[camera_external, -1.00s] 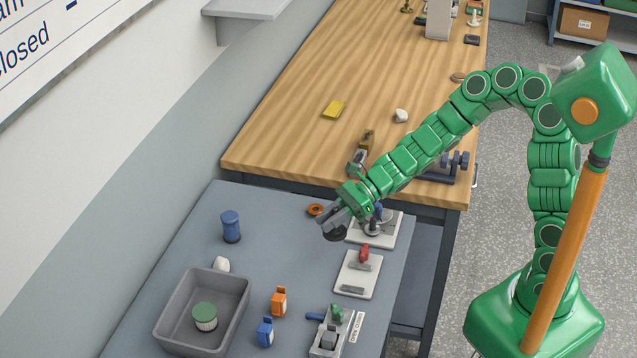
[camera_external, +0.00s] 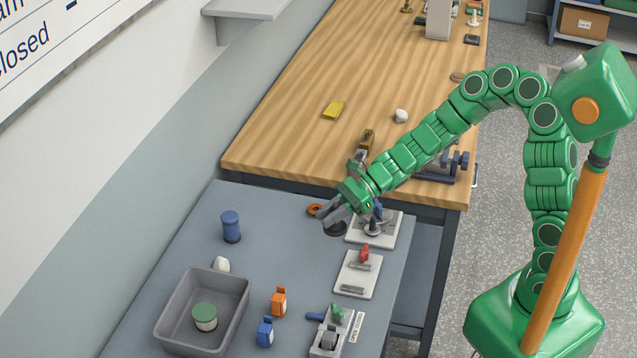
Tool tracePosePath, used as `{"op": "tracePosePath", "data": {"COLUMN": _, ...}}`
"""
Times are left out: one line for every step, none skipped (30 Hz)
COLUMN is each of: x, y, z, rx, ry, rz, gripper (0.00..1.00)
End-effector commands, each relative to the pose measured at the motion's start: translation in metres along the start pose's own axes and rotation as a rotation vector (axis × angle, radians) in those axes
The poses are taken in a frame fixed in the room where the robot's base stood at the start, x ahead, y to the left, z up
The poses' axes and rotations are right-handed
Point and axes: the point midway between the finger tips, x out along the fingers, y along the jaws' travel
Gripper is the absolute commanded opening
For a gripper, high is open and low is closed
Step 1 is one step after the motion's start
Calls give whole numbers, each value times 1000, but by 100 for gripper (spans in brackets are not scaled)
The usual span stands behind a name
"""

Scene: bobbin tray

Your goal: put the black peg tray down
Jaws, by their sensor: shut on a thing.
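My gripper (camera_external: 332,214) is at the end of the green arm, over the far right part of the grey table. It is shut on a dark, round thing, which I take to be the black peg tray (camera_external: 336,230). The fingers hide much of the tray. It shows just below the fingertips, beside the left edge of a white plate. I cannot tell whether it touches the table or hangs a little above it.
The white plate (camera_external: 386,240) with metal parts is right of the gripper. An orange ring (camera_external: 313,210) lies close behind.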

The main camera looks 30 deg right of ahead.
Motion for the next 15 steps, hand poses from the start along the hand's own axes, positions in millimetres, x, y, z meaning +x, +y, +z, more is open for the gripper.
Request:
{"op": "tracePosePath", "data": {"x": 7, "y": -5, "z": -3, "rx": 0, "ry": 3, "rz": 2, "gripper": 0}}
{"op": "tracePosePath", "data": {"x": 11, "y": -8, "z": -4, "rx": 0, "ry": 4, "rz": 3, "gripper": 0}}
{"op": "tracePosePath", "data": {"x": 15, "y": -12, "z": -5, "rx": 3, "ry": 4, "rz": 3, "gripper": 0}}
{"op": "tracePosePath", "data": {"x": 18, "y": -15, "z": -6, "rx": 3, "ry": 4, "rz": 2, "gripper": 0}}
{"op": "tracePosePath", "data": {"x": 21, "y": -18, "z": -6, "rx": 2, "ry": 3, "rz": 2, "gripper": 0}}
{"op": "tracePosePath", "data": {"x": 26, "y": -23, "z": -6, "rx": 1, "ry": 1, "rz": 2, "gripper": 0}}
{"op": "tracePosePath", "data": {"x": 28, "y": -26, "z": -7, "rx": 1, "ry": 0, "rz": 2, "gripper": 0}}
{"op": "tracePosePath", "data": {"x": 31, "y": -27, "z": -9, "rx": 2, "ry": -1, "rz": 1, "gripper": 0}}
{"op": "tracePosePath", "data": {"x": 34, "y": -30, "z": -12, "rx": 3, "ry": -1, "rz": 1, "gripper": 0}}
{"op": "tracePosePath", "data": {"x": 37, "y": -31, "z": -14, "rx": 3, "ry": -1, "rz": 2, "gripper": 0}}
{"op": "tracePosePath", "data": {"x": 40, "y": -33, "z": -17, "rx": 4, "ry": 0, "rz": 3, "gripper": 0}}
{"op": "tracePosePath", "data": {"x": 44, "y": -34, "z": -21, "rx": 4, "ry": 1, "rz": 4, "gripper": 0}}
{"op": "tracePosePath", "data": {"x": 46, "y": -36, "z": -23, "rx": 4, "ry": 1, "rz": 4, "gripper": 0}}
{"op": "tracePosePath", "data": {"x": 49, "y": -38, "z": -25, "rx": 4, "ry": 1, "rz": 4, "gripper": 0}}
{"op": "tracePosePath", "data": {"x": 52, "y": -41, "z": -28, "rx": 4, "ry": 2, "rz": 3, "gripper": 0}}
